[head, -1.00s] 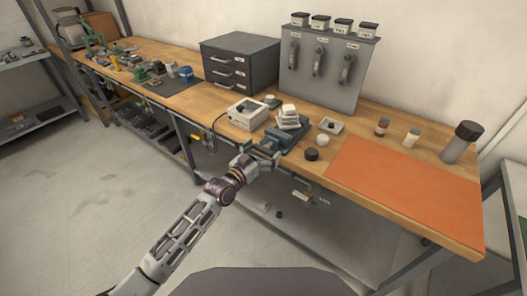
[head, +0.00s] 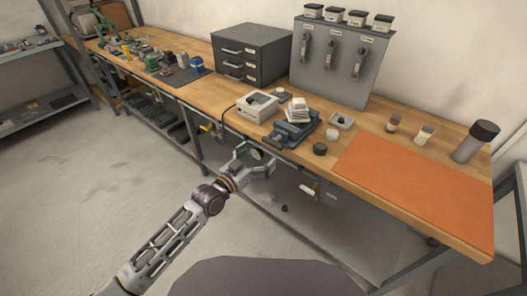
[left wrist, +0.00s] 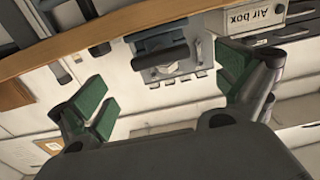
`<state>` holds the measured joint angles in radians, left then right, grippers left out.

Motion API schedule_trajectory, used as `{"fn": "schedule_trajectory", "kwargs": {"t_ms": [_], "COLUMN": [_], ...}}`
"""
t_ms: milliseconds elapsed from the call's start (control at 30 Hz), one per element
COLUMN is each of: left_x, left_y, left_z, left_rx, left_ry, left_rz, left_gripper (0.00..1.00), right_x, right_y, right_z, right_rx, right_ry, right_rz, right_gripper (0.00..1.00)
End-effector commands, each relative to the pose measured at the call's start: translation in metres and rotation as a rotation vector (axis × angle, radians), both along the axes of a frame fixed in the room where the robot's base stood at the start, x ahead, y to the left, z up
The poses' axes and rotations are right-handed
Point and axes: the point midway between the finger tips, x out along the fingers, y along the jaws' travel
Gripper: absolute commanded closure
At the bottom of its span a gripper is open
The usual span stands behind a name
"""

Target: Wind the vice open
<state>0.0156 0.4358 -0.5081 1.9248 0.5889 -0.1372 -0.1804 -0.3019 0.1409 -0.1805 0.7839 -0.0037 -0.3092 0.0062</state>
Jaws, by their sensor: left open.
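The blue-grey vice (head: 291,133) sits at the front edge of the bench, with a pale stack of blocks on its far part. My left gripper (head: 257,157) is open and empty, just in front of and below the vice at the bench edge. Its green-padded fingers (left wrist: 165,92) are spread wide in the left wrist view, apart from the dark bar. My right gripper is not in view.
An orange mat (head: 415,185) covers the right front of the bench. A grey drawer cabinet (head: 252,52) stands behind. The floor in front is clear.

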Motion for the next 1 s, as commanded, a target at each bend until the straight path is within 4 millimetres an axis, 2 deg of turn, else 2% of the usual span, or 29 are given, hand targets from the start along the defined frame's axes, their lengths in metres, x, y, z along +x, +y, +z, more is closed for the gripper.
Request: {"fn": "schedule_trajectory", "kwargs": {"t_ms": [400, 1000], "left_x": [-0.030, -0.035], "left_y": [0.022, 0.025], "left_z": [-0.001, 0.000], "left_rx": [0.001, 0.001], "left_ry": [0.000, -0.001], "left_rz": [0.000, -0.001], "left_gripper": [0.00, 0.00], "right_x": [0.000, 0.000], "right_y": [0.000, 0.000], "right_z": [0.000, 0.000], "right_rx": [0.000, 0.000], "right_ry": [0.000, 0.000], "right_rz": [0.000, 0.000], "right_gripper": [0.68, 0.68]}}
